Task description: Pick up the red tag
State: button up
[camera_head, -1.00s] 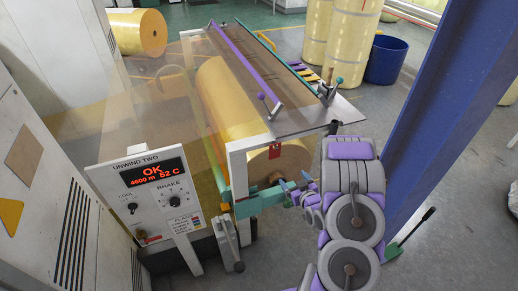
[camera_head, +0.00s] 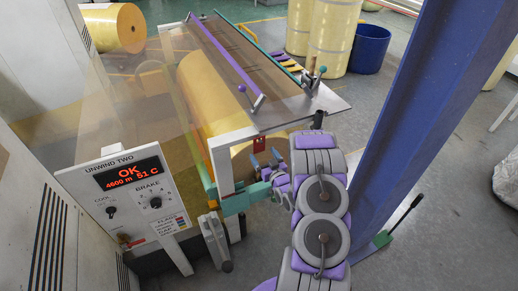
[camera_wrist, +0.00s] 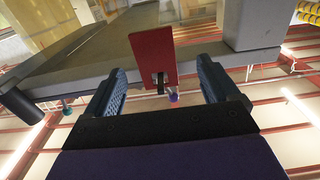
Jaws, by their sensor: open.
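The red tag (camera_head: 259,145) is a small flat plate at the near edge of the machine's top. In the wrist view the tag (camera_wrist: 152,55) is upright in front of my gripper, with a dark slot or clip near its lower end. My gripper (camera_head: 266,162) is just below the tag in the head view. In the wrist view its two blue ribbed fingers (camera_wrist: 158,75) are apart, one to each side of the tag's lower part. Neither finger visibly touches it. I cannot tell how deep the tag is between them.
The machine's frame and top plate (camera_head: 330,103) are close above my gripper. The yellow roll (camera_head: 205,88) is behind it. A control panel (camera_head: 130,195) stands at left, a blue column (camera_head: 425,120) at right. A blue bin (camera_head: 369,48) is farther back.

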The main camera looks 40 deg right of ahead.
aim_at(260, 146)
jog(key=shift+w+d+f, duration=0.1)
jog(key=shift+w+d, duration=0.2)
jog(key=shift+w, duration=0.25)
jog(key=shift+w+d+f, duration=0.1)
jog(key=shift+w+d, duration=0.15)
jog(key=shift+w, duration=0.25)
jog(key=shift+w+a+r+b, duration=0.2)
jog(key=shift+w+r+b, duration=0.15)
jog(key=shift+w, duration=0.25)
jog(key=x, duration=0.2)
jog(key=b+x, duration=0.1)
jog(key=x, duration=0.1)
jog(key=shift+w+d, duration=0.1)
jog(key=shift+d, duration=0.5)
jog(key=shift+a+r, duration=0.1)
jog(key=shift+a, duration=0.2)
jog(key=c, duration=0.5)
jog(key=shift+d, duration=0.15)
jog(key=c, duration=0.5)
